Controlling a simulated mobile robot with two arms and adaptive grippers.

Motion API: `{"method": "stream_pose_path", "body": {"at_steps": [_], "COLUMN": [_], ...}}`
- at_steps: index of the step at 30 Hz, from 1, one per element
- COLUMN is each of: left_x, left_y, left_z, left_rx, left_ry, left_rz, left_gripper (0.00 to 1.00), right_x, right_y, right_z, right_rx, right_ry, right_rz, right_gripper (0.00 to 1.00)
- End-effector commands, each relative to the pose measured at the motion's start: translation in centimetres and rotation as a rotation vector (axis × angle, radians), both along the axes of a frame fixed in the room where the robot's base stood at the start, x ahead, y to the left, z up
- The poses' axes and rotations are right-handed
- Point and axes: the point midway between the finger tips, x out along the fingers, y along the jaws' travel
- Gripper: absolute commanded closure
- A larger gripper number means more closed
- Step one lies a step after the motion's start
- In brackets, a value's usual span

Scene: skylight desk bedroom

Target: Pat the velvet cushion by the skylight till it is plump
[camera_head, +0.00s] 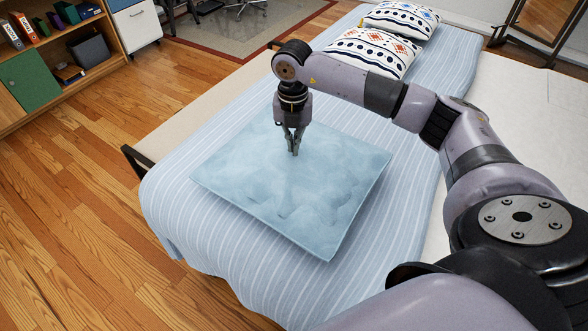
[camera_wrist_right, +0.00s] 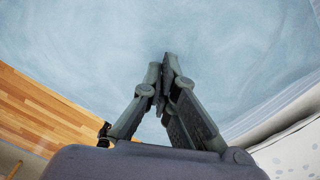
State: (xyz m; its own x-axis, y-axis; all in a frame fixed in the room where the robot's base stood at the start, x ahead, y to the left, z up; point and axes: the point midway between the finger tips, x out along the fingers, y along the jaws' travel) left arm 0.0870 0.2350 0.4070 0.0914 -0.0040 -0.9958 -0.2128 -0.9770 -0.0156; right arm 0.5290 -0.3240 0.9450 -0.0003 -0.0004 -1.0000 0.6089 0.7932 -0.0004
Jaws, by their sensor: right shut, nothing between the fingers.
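A flat, square, light-blue velvet cushion (camera_head: 320,205) lies on the striped bed. Its surface shows soft dents and creases. My right gripper (camera_head: 295,152) points straight down over the far part of the cushion, with its fingers shut and empty. The fingertips look at or very near the surface; I cannot tell whether they touch. In the right wrist view the shut fingers (camera_wrist_right: 165,62) stand in front of the cushion (camera_wrist_right: 240,45), which fills most of the picture. My left gripper is not in view.
The bed (camera_head: 190,215) has a blue striped cover and two patterned pillows (camera_head: 370,52) at the far end. A shelf (camera_head: 85,62) with books stands at the far left. Wooden floor (camera_head: 65,200) lies open left of the bed. A mirror-like frame (camera_head: 540,25) stands far right.

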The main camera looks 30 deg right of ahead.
Motion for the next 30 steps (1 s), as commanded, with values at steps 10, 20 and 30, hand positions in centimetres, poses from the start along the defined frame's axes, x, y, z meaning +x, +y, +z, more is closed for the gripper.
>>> {"method": "stream_pose_path", "body": {"at_steps": [10,20,30], "left_x": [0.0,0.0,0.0], "left_y": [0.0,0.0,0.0], "left_z": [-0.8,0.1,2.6], "left_rx": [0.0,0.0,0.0], "left_ry": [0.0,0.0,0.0], "left_rz": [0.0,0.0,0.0], "left_gripper": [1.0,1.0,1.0], "right_x": [0.0,-0.1,0.0], "right_y": [0.0,0.0,0.0], "right_z": [-1.3,-0.1,3.5], "right_rx": [0.0,0.0,0.001], "right_ry": [0.001,0.004,0.001], "right_rz": [0.0,0.001,0.001], "right_gripper": [1.0,1.0,1.0]}}
